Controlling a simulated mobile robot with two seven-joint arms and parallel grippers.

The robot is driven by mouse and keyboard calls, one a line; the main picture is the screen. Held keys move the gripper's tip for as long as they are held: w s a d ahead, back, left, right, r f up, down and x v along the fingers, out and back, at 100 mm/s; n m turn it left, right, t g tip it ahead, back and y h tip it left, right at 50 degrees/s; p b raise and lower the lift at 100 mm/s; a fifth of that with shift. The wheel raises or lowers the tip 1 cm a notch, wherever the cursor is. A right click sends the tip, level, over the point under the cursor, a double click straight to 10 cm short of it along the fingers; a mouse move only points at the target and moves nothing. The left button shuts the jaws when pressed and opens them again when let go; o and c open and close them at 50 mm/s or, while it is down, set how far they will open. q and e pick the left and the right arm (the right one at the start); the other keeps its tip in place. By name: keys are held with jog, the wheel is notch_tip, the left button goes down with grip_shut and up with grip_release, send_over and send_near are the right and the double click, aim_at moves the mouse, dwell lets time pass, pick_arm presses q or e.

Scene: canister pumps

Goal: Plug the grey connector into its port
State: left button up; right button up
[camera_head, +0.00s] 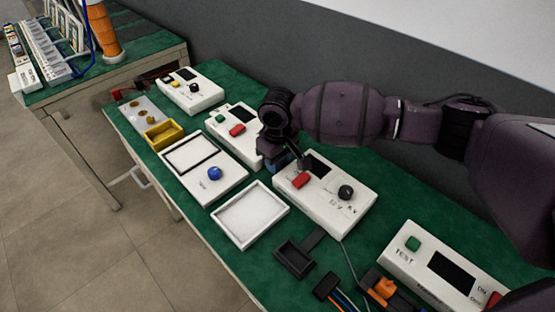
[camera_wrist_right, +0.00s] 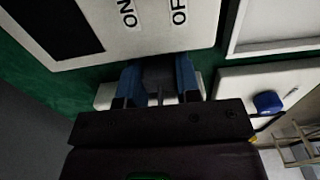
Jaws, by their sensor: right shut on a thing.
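My right gripper (camera_head: 283,163) reaches in from the right, low among the white boxes, beside the back left corner of a white box (camera_head: 345,213) with a red switch, a dark screen and a black knob. In the wrist view its blue fingers (camera_wrist_right: 158,84) are shut on a dark grey piece, the grey connector (camera_wrist_right: 158,72). The connector is close to the edge of a white box (camera_wrist_right: 150,25) marked ON and OFF. Whether it touches that box, I cannot tell. The port cannot be made out in either view. My left gripper is not in view.
A white box (camera_head: 237,150) with green and red buttons stands just left of the gripper. A white tray (camera_head: 249,238), a black tray (camera_head: 293,262) and a yellow tray (camera_head: 163,135) lie nearby. Another white box (camera_head: 437,288) is front right. Coloured wires (camera_head: 342,297) lie at the front edge.

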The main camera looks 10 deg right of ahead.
jog(key=o, duration=0.9)
jog(key=shift+f, duration=0.1)
